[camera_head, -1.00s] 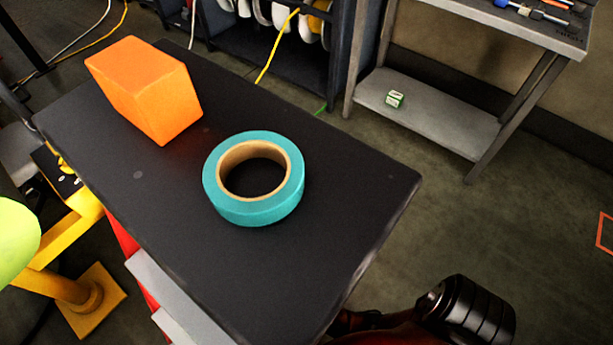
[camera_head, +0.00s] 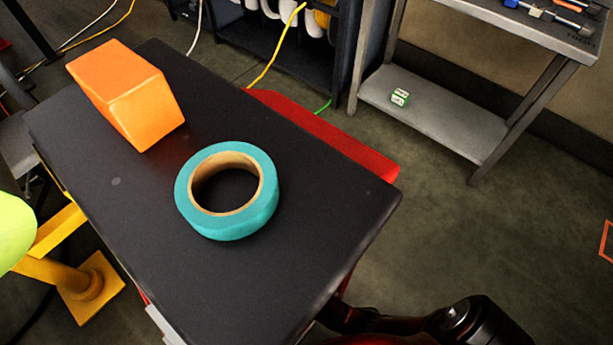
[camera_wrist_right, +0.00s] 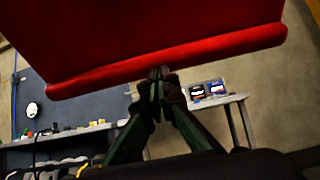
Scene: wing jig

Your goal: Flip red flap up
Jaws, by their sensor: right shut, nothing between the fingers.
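The red flap (camera_head: 330,137) shows in the head view as a strip along the far right edge of the black tabletop, beside it. In the right wrist view the flap (camera_wrist_right: 165,45) fills the top, with its thick rounded edge facing down. My right gripper (camera_wrist_right: 159,80) is shut and empty, with its fingertips at that lower edge; I cannot tell whether they touch. In the head view my right arm comes in at the bottom right, and its gripper is hidden by the tabletop. My left gripper is not in view.
On the black tabletop (camera_head: 130,215) lie an orange block (camera_head: 125,95) and a teal tape roll (camera_head: 228,225). The floor between is clear.

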